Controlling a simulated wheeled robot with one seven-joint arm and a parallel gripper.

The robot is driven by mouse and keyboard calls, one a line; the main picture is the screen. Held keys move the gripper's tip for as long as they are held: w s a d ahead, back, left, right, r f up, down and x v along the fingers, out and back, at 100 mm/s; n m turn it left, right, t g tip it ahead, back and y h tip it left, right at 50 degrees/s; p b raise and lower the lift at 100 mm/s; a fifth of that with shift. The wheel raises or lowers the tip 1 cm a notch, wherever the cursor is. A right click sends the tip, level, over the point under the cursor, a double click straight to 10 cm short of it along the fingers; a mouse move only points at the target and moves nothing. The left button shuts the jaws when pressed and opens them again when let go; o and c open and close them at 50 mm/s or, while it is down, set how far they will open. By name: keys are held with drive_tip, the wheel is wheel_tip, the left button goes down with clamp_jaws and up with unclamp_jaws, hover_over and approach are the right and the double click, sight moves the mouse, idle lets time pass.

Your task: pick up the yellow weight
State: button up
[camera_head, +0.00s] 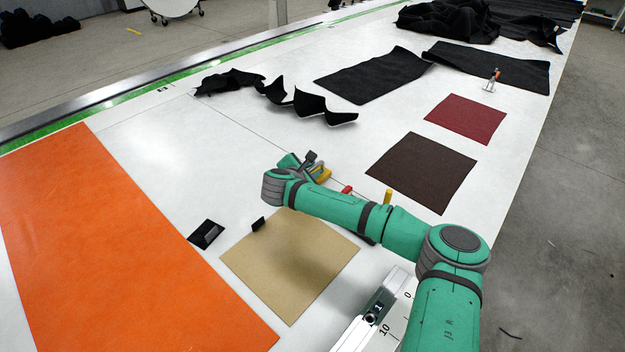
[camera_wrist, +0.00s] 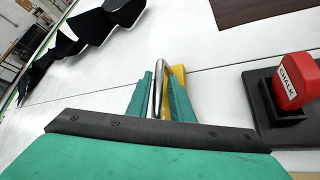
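The yellow weight (camera_head: 324,175) lies on the white table beside my gripper (camera_head: 314,169) in the head view, partly covered by the arm. In the wrist view, the yellow weight (camera_wrist: 180,75) shows behind and between the two teal fingers of my gripper (camera_wrist: 160,82). A bright silver loop, which looks like its handle, stands between the fingers. The fingers are apart, with a narrow gap. I cannot tell whether either finger touches the loop.
A red chalk block (camera_wrist: 292,80) on a black base is right of the gripper. Another yellow piece (camera_head: 387,196) stands further right.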

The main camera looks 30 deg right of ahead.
drive_tip(key=c, duration=0.5)
clamp_jaws()
drive_tip(key=shift+a, duration=0.15)
idle(0.6)
drive_tip(key=shift+w, duration=0.1)
